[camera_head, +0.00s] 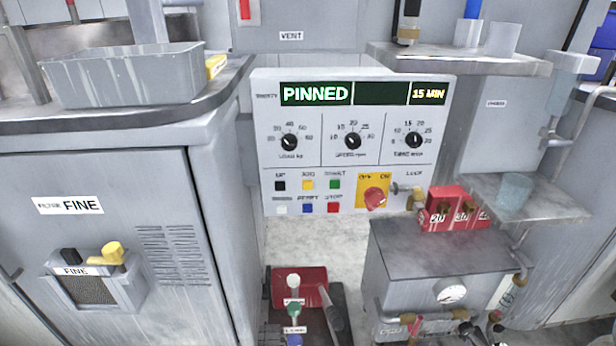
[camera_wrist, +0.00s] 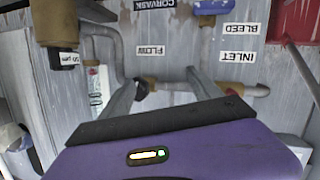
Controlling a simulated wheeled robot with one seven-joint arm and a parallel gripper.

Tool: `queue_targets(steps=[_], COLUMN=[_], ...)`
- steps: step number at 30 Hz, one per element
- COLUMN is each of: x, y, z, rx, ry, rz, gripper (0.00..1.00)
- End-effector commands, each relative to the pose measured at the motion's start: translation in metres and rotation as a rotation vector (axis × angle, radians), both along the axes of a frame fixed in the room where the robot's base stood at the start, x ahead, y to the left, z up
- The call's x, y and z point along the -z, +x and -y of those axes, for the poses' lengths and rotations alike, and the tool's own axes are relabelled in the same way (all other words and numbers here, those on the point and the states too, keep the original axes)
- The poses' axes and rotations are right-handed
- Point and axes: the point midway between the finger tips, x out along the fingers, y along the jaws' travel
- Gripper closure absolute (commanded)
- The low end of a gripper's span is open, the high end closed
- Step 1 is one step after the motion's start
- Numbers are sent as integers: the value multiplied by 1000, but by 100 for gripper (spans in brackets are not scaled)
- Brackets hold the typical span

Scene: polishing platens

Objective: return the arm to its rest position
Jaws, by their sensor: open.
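My gripper (camera_wrist: 160,82) shows in the wrist view as a purple body with a black bar and a small lit indicator. I cannot tell whether the fingers touch a pipe. I cannot make out my gripper clearly in the head view.
A control panel (camera_head: 350,160) reads PINNED and 15 MIN. A grey cabinet with a gauge (camera_head: 452,294) stands at lower right, with red numbered blocks (camera_head: 459,209) behind its top. A grey tray (camera_head: 125,78) sits on the left counter. Shelves (camera_head: 457,61) jut out at right.

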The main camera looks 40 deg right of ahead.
Motion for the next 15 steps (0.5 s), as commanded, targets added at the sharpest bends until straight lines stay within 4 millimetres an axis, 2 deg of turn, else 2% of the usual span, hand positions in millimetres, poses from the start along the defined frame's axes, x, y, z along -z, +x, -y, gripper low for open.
queue_targets(steps=[5, 8, 15], x=[-44, -72, -149], y=[7, 9, 5], z=[-44, -79, -178], rx=[-9, -32, -139], ry=[-64, -82, -68], rz=[23, 43, 105], gripper=[27, 27, 27])
